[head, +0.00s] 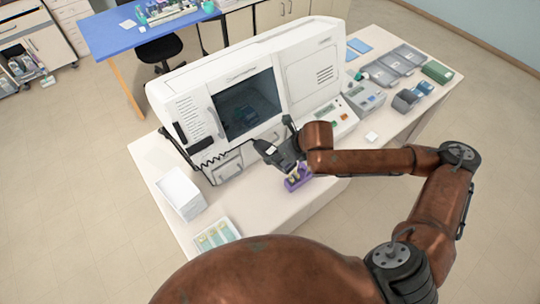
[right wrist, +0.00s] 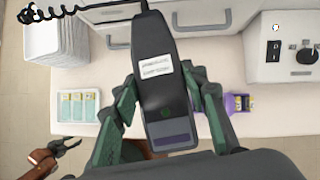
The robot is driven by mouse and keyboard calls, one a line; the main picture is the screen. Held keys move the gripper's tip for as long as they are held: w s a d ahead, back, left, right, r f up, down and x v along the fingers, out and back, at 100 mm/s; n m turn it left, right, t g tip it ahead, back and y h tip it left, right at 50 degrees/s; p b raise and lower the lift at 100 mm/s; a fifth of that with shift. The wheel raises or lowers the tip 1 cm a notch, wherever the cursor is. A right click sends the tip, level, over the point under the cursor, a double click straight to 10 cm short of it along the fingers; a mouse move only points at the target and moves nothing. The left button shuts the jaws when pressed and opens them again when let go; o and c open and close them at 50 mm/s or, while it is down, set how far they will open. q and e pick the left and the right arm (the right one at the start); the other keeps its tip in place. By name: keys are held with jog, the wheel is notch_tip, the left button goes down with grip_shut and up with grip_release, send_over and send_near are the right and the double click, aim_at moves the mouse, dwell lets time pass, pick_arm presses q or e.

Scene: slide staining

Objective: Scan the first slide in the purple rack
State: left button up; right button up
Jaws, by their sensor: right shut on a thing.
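My right gripper (head: 287,152) is shut on a dark handheld scanner (right wrist: 162,85) with a white label and a coiled black cord. The fingers clasp it from both sides in the right wrist view. The purple rack (head: 298,181) stands on the white bench just below the gripper in the head view. In the right wrist view the rack (right wrist: 230,103) is partly hidden behind the right finger, and yellowish slide labels show in it. My left gripper (right wrist: 68,147) shows at the lower left of the right wrist view, its fingers apart and empty.
A large white machine (head: 305,75) stands behind the rack. A white stack of trays (head: 180,194) and a tray of slides (head: 217,236) are at the left. Grey trays (head: 388,68) and small devices crowd the right end. Some bench around the purple rack is clear.

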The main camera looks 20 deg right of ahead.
jog(key=w+d+f+p, duration=0.1)
jog(key=w+d+f, duration=0.2)
jog(key=d+f, duration=0.2)
jog(key=w+d+f+p, duration=0.2)
jog(key=w+d+f, duration=0.2)
jog(key=d, duration=0.7)
jog(key=shift+f, duration=0.35)
jog(key=shift+w, duration=0.1)
jog(key=shift+r+p, duration=0.1)
jog(key=shift+p, duration=0.25)
notch_tip(320, 180, up, 3)
jog(key=p, duration=0.2)
jog(key=shift+p, duration=0.4)
